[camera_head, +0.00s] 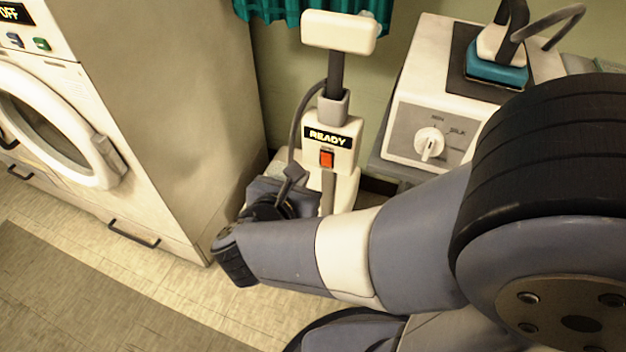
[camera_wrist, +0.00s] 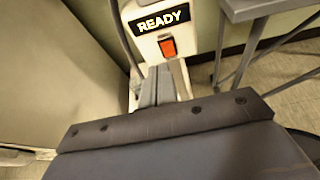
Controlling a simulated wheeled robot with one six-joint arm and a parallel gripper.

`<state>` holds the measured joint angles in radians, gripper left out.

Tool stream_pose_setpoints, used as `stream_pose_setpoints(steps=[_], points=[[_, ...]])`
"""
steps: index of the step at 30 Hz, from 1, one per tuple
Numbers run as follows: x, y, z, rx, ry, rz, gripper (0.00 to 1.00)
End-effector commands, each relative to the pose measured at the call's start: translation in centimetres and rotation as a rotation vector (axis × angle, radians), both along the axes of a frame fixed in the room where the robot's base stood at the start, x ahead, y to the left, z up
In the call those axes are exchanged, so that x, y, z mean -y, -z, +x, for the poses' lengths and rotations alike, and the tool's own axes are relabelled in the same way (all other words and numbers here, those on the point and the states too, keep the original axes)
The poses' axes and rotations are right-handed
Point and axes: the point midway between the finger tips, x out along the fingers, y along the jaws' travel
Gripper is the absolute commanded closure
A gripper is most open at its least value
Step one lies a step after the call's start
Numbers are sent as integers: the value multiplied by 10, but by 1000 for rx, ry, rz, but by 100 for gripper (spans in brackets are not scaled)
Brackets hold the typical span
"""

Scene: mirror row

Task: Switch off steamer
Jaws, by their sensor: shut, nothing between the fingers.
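The steamer (camera_head: 341,133) is a cream upright unit with a grey pole and a wide head, standing between the white machine and the grey table. Its black display reads READY. Below the display is a lit orange-red rocker switch (camera_head: 326,159). The switch also shows in the wrist view (camera_wrist: 167,47), under the READY display (camera_wrist: 163,19). My gripper (camera_wrist: 158,84) is shut and empty, with its fingertips just below the switch in that view; I cannot tell whether they touch the steamer. In the head view my arm hides the steamer's lower part.
A white front-loading machine (camera_head: 165,110) stands at left, its display reading OFF. At right, a cream dial box (camera_head: 431,124) and a blue iron (camera_head: 497,72) sit on a grey table. A teal curtain (camera_head: 275,12) hangs behind.

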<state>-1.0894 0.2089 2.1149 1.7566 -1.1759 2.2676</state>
Motion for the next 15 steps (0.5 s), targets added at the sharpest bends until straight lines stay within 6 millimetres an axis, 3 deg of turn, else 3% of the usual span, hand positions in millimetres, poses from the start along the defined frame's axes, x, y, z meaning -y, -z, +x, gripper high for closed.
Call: stream_pose_setpoints(steps=[1,6,15], points=[[-1,16,-4,-6,5,2,100],[0,32,-15,-25,28,-1,100],[0,36,-20,-37,40,-5,100]])
